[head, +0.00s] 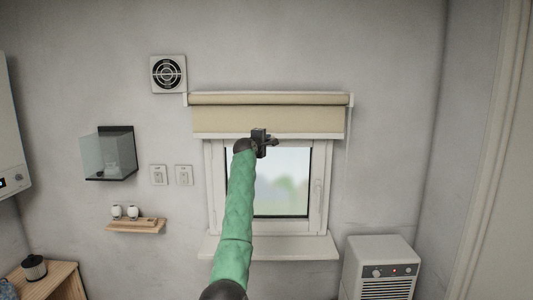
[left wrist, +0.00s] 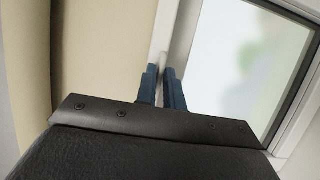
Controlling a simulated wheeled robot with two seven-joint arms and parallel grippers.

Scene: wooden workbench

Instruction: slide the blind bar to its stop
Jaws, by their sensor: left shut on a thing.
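The beige roller blind (head: 230,118) hangs partly down over the top of the white-framed window (head: 281,190). Its pale bottom bar (head: 318,136) runs level across the lower edge of the fabric. My left gripper (head: 270,140) is at the middle of the bar. In the left wrist view its two blue fingers (left wrist: 163,90) are shut on the white bar (left wrist: 164,42), one on each side. The blind fabric (left wrist: 100,45) lies to the left there. The gripper and wrist hide a short part of the bar. My right gripper is not in view.
A pull cord (head: 348,155) hangs at the blind's right. A sill (head: 270,247) juts out below the window. A white heater unit (head: 380,265) stands at lower right. A small wooden shelf (head: 136,227) and a glass-fronted box (head: 108,153) are on the left wall.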

